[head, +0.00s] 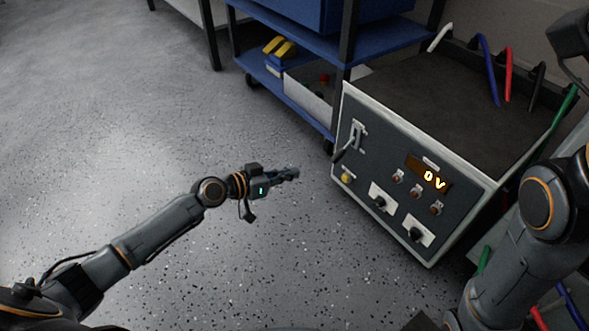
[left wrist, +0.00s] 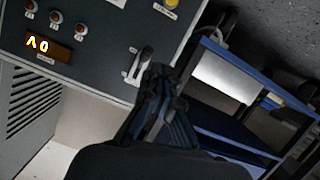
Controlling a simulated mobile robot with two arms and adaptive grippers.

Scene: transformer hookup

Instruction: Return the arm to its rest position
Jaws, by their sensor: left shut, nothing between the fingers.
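My left arm reaches in from the left in the head view, over the speckled floor. Its gripper (head: 289,173) is shut and empty, apart from the grey power unit (head: 385,185) on its right. The gripper also shows in the left wrist view (left wrist: 158,82), where it overlaps the lever switch (left wrist: 139,66) in the picture. The lever switch (head: 352,137) is at the panel's upper left, and the amber display (head: 430,174) reads 0 V. My right arm (head: 530,235) is at the right edge of the head view, with its fingertips not clearly seen.
A blue cart (head: 283,87) stands behind the unit, with yellow and blue items and a grey bin on its lower shelf. White, blue, red, black and green cables rise at the unit's back. The floor (head: 130,130) around my left arm is clear.

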